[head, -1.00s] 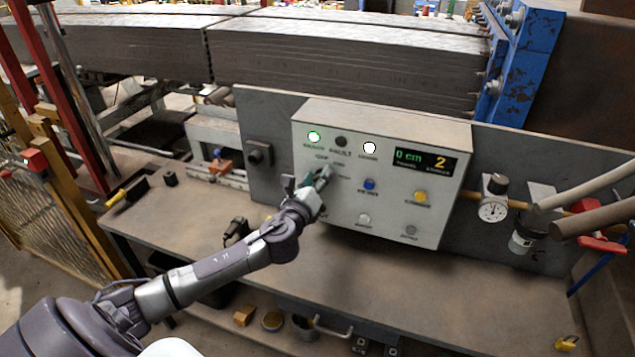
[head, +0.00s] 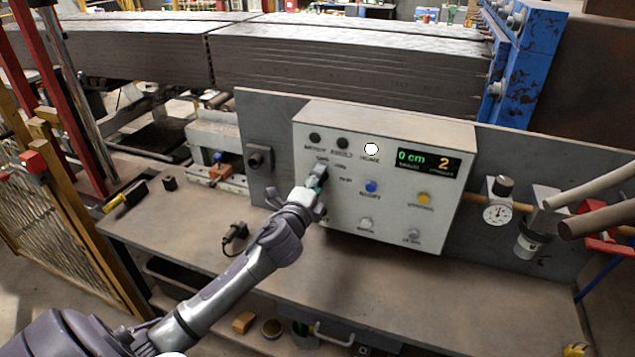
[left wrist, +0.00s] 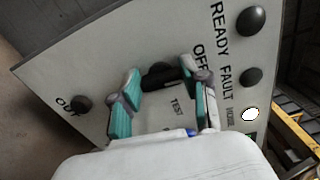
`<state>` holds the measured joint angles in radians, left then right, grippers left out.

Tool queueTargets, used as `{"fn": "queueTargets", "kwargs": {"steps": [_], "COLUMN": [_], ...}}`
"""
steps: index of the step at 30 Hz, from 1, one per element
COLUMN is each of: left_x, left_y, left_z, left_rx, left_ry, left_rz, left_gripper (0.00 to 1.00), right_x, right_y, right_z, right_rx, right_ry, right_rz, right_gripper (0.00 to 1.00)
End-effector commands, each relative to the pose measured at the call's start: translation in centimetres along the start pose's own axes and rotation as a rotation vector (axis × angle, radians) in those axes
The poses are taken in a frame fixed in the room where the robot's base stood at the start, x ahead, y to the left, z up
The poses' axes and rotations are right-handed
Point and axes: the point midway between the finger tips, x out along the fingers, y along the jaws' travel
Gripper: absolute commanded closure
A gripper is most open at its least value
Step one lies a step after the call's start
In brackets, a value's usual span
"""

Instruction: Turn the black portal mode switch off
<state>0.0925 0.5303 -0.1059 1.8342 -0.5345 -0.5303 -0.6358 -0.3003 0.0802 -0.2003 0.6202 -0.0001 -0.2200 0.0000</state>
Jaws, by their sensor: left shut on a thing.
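The black portal mode switch (left wrist: 161,73) sits on the front of the grey control box (head: 440,150), between the lettering "OFF" and "TEST" in the left wrist view. My left gripper (head: 317,179) reaches it from below left in the head view. In the left wrist view its teal fingers (left wrist: 160,80) stand on either side of the black handle and are shut on it. The handle's right end lies by the "OFF" lettering. The fingers hide part of the switch. My right gripper is not in view.
The READY lamp (left wrist: 251,20) and FAULT lamp (left wrist: 251,77) are dark; a third lamp (head: 371,149) is white. A blue button (head: 371,186) and a yellow button (head: 424,198) lie right of the switch. A gauge (head: 497,213) stands right of the box. The bench (head: 200,225) is mostly clear.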

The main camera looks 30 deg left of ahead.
Motion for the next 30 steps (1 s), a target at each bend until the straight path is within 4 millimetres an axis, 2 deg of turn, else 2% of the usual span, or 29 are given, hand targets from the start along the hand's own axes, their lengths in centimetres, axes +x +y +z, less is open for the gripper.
{"fn": "queueTargets", "kwargs": {"steps": [9, 23, 24, 28, 30], "left_x": [0.00, 0.01, 0.01, 0.01, 0.01], "left_y": [0.06, 0.05, 0.06, 0.05, 0.05], "left_z": [0.02, 0.02, 0.01, 0.01, 0.01], "left_rx": [-0.098, -0.112, -0.112, -0.111, -0.111], "left_ry": [0.000, -0.001, 0.000, 0.000, 0.000], "left_rz": [0.000, 0.000, 0.000, 0.000, 0.000], "left_gripper": [0.89, 0.89, 0.53, 0.31, 0.29], "right_x": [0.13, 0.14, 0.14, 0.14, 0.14], "right_y": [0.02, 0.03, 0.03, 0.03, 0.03], "right_z": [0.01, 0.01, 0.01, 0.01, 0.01], "right_rx": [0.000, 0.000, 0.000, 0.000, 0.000], "right_ry": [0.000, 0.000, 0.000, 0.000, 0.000], "right_rz": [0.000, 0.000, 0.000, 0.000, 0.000], "right_gripper": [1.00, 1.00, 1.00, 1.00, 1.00]}}
